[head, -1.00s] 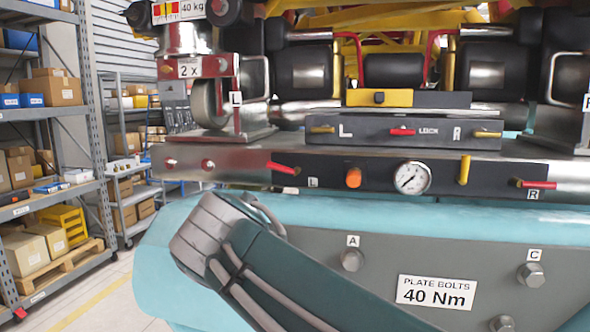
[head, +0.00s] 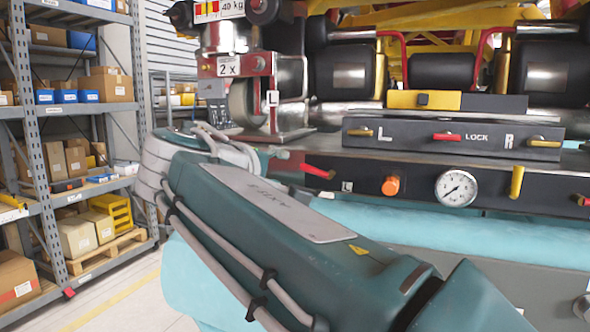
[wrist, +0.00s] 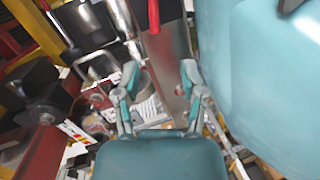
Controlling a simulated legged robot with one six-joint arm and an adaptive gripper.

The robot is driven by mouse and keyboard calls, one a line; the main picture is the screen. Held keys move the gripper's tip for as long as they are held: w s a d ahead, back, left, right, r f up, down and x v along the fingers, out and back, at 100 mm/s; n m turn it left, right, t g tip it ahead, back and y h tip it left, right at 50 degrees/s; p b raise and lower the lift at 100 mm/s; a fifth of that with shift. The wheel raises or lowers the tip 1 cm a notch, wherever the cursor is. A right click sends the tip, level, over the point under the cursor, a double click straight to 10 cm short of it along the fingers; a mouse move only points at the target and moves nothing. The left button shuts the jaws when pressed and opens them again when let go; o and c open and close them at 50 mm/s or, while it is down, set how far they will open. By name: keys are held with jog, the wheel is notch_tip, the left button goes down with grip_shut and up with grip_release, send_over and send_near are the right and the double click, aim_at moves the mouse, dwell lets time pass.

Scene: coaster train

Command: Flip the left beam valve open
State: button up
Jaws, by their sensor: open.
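The left beam valve is a red lever (head: 318,172) on the dark panel of the metal beam, beside the small L label. It slants down to the right and nothing holds it. A red handle (wrist: 153,15) at the top of the wrist view looks like this same lever, beyond my fingertips. My gripper (wrist: 159,76) is open and empty, with its two teal-grey fingers spread over the shiny beam end (wrist: 168,65). In the head view my arm hides most of my gripper and the beam's left end.
On the beam panel are an orange knob (head: 391,186), a pressure gauge (head: 456,189) and a yellow lever (head: 517,182). A dark lock box (head: 430,140) with small levers sits above. A caster wheel (head: 240,102) stands at the beam's left. Shelves (head: 65,110) stand farther left.

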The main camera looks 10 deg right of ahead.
aim_at(307, 170)
jog(key=x, duration=0.3)
jog(key=shift+w+d+f, duration=0.1)
jog(key=shift+w, duration=0.05)
jog(key=w+d, duration=0.1)
jog(key=d, duration=0.1)
jog(key=w+d, duration=0.1)
jog(key=d, duration=0.1)
jog(key=w+d, duration=0.1)
jog(key=d, duration=0.1)
jog(key=shift+w+f, duration=0.1)
jog(key=shift+f, duration=0.3)
jog(key=shift+w+a+f, duration=0.1)
jog(key=shift+w+a, duration=0.05)
jog(key=shift+a, duration=1.1)
jog(key=shift+c, duration=0.6)
jog(key=c, duration=0.5)
jog(key=shift+d, duration=0.35)
grip_shut()
jog(key=shift+d, duration=0.35)
